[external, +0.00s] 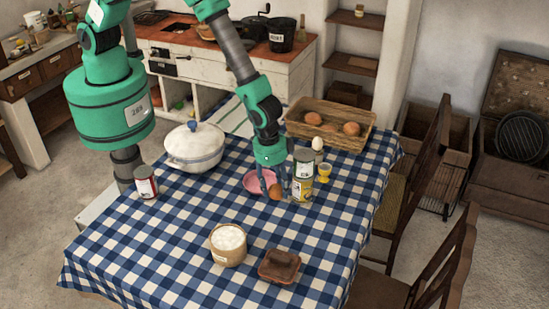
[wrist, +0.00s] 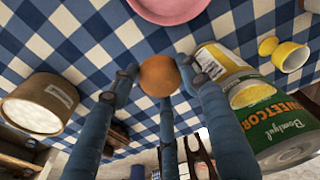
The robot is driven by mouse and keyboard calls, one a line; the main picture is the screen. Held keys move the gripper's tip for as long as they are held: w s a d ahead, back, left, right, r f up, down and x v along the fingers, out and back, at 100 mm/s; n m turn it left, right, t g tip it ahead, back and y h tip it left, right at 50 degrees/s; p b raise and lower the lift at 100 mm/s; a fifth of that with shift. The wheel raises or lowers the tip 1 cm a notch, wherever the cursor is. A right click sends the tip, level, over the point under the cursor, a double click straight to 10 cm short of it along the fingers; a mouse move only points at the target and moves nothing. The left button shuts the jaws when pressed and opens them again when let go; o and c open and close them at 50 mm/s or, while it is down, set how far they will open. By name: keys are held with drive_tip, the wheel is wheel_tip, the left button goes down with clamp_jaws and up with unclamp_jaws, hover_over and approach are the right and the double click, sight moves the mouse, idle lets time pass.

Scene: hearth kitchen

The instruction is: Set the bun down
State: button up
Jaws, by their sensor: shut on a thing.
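The bun (external: 275,191) is small, round and brown. My gripper (wrist: 157,76) is shut on it, with fingers on both sides of it, and the bun shows between the fingertips in the wrist view (wrist: 158,72). In the external view my gripper (external: 274,186) points down over the checked cloth, beside the front right edge of the pink plate (external: 252,184). The plate also shows at the top of the wrist view (wrist: 170,10), apart from the bun. I cannot tell whether the bun touches the cloth.
Close right of my gripper, a sweetcorn can (wrist: 283,125) appears stacked on a yellow-labelled can (external: 302,190). A yellow egg cup (external: 324,170) stands beyond them. A basket (external: 362,137) with buns is behind, a white pot (external: 190,150) left, a tub (external: 228,250) in front. Clear cloth lies between tub and plate.

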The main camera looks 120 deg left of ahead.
drive_tip(key=shift+f, duration=0.25)
drive_tip(key=shift+w, duration=0.1)
drive_tip(key=w, duration=0.5)
drive_tip(key=w+d+f, duration=0.1)
drive_tip(key=w, duration=0.4)
drive_tip(key=w+d, duration=0.1)
drive_tip(key=w, duration=0.4)
drive_tip(key=shift+w+f, duration=0.2)
drive_tip(key=shift+w, duration=0.2)
drive_tip(key=shift+f, duration=0.1)
drive_tip(key=shift+f, duration=1.65)
drive_tip(key=shift+f, duration=0.15)
drive_tip(key=o, duration=0.7)
drive_tip(key=shift+o, duration=0.2)
